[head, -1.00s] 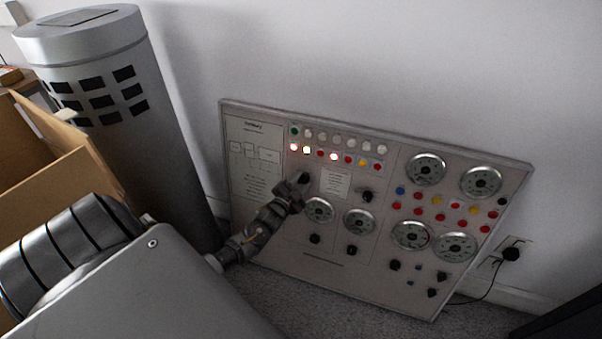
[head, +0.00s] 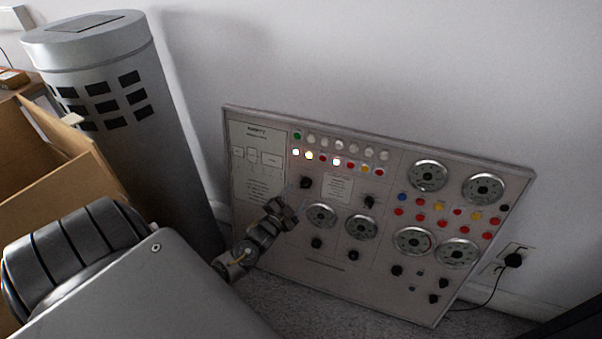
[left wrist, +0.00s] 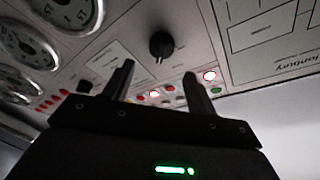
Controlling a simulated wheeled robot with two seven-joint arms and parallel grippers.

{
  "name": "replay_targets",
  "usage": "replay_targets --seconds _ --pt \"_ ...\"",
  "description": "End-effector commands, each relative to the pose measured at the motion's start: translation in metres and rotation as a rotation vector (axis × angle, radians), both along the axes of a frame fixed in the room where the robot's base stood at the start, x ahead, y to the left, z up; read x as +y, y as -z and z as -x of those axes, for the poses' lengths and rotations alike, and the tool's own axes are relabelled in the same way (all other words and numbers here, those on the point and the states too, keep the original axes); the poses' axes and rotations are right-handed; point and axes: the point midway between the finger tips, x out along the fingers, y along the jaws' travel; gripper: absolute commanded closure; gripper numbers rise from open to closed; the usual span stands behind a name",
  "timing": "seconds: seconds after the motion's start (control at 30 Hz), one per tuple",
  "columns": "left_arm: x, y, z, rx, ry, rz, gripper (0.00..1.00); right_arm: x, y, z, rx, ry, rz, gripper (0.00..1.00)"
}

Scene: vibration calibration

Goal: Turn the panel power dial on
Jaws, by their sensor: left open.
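A grey control panel (head: 250,215) leans against the wall in the head view. A black dial (head: 306,182) sits in its upper left part, under the row of lamps; it also shows in the left wrist view (left wrist: 161,45). A second black dial (head: 370,201) is to its right. No readable mark tells me which is the power dial. My left gripper (head: 285,207) is open and empty, below and left of the upper left dial. In the left wrist view, that dial shows beyond the gap between the open fingers (left wrist: 160,82), apparently apart from them. My right gripper is not in view.
Round gauges (head: 321,215), more knobs and coloured buttons cover the panel's middle and right. Several lamps glow (head: 336,162). A grey cylinder (head: 125,110) and a cardboard box (head: 50,190) stand at left. A plug and cable (head: 513,260) are at right.

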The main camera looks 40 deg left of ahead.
Motion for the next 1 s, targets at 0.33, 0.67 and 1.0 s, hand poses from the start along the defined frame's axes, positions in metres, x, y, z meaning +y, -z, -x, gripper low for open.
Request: replay_targets --seconds 0.33,0.67,1.0 --pt "-0.006 0.0 0.049 0.001 -0.001 0.0 0.43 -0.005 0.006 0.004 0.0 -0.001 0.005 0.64" --pt "-0.007 0.0 0.052 -0.001 -0.001 0.0 0.43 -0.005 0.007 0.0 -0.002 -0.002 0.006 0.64" --pt "-0.007 0.001 0.052 0.004 -0.001 0.002 0.43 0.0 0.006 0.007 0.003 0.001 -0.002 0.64"
